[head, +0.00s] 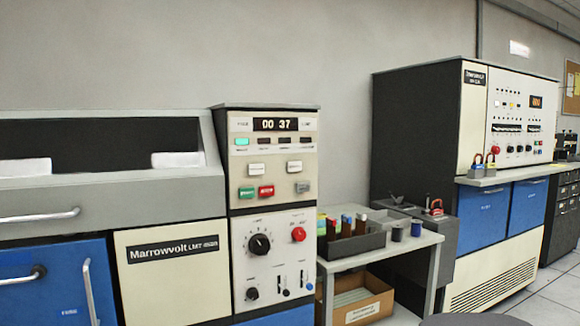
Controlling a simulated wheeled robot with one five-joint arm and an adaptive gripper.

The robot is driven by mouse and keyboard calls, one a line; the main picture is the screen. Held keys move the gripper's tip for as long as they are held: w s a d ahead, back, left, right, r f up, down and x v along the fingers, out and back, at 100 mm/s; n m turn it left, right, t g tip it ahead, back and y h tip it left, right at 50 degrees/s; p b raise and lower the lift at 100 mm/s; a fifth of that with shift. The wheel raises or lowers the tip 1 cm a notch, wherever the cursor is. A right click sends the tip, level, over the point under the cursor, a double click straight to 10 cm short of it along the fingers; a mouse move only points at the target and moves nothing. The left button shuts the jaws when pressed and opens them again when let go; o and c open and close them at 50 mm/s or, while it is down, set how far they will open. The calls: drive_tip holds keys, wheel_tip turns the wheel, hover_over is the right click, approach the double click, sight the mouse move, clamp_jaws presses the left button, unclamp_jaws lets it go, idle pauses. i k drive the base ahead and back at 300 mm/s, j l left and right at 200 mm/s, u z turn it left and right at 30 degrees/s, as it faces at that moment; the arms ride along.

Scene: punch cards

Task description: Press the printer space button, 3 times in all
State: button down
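The printer, a low unit labelled Marrowvolt (172,250), fills the left side of the head view. Its upright control panel (271,150) faces me and has a display (276,124) reading 00 37. Below the display, a green-lit lamp (241,142) stands at the left of a row of darker lamps. Under these are two white buttons, left (257,168) and right (294,166), then a green button (246,192), a red button (266,190) and a grey button (302,187). Their lettering is too small to read, so I cannot tell which is space. My gripper is not in view.
Below the buttons are a black dial (259,244) and a round red knob (298,234). A small table (420,238) with a tray of coloured-topped items stands right of the panel, a cardboard box (362,308) under it. A taller cabinet (415,135) stands further right.

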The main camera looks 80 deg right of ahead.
sight(291, 166)
drive_tip(key=k+l+u, duration=0.85)
drive_tip(key=k, duration=0.25)
